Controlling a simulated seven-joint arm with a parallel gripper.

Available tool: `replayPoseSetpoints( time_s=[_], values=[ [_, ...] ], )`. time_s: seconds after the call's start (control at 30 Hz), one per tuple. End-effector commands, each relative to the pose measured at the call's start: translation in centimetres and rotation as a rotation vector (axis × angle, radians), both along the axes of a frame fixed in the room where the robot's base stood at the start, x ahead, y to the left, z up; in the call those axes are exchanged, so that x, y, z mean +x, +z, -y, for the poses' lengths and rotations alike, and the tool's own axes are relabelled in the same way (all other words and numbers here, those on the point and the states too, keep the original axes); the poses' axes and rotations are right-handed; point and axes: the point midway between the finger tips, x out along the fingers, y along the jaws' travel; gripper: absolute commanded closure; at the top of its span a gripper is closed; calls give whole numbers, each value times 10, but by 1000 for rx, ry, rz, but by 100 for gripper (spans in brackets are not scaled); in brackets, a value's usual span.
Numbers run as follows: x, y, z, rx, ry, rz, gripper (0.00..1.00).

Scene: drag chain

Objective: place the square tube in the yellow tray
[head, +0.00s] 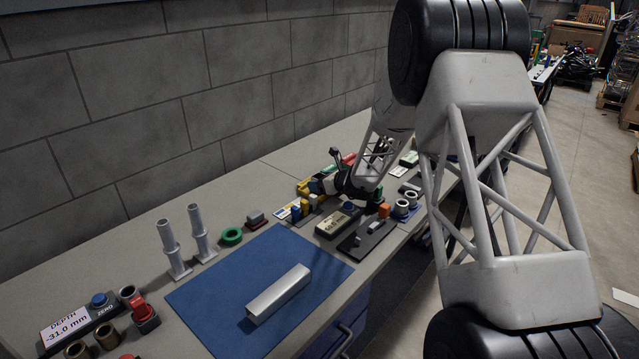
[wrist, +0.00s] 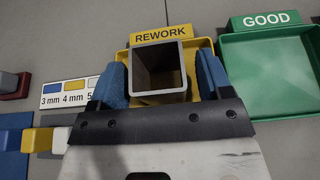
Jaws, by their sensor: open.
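The square tube (wrist: 160,52) is grey and hollow, seen end-on in the wrist view with its open square mouth toward the camera. It stands between the blue fingers of my gripper (wrist: 161,64), which is open with a narrow gap at each side of the tube. The yellow tray (wrist: 204,44), labelled REWORK, lies behind and around the tube. The tube's lower end is hidden, so I cannot tell whether it touches the tray floor. In the head view my gripper (head: 332,183) is low over the far bench, and the tube is not clear there.
A green tray (wrist: 270,65) labelled GOOD is just right of the yellow one. A thickness colour card (wrist: 68,92) lies to the left. In the head view a silver bar (head: 278,294) lies on a blue mat (head: 215,290). Several small parts crowd the bench around my gripper.

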Motion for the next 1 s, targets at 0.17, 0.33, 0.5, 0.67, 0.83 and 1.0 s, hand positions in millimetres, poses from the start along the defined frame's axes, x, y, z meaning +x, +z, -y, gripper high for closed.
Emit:
replayPoseSetpoints(
  time_s=[0.17,0.33,0.5,0.67,0.83,1.0],
  values=[
    [-11,6,11,0,-1,0,28],
    [-25,15,26,0,-2,0,28],
    [-41,25,42,1,-2,1,28],
    [-55,33,56,0,-2,1,28],
    [-67,40,67,-1,-2,1,28],
    [-73,42,73,0,0,0,28]
  ],
)
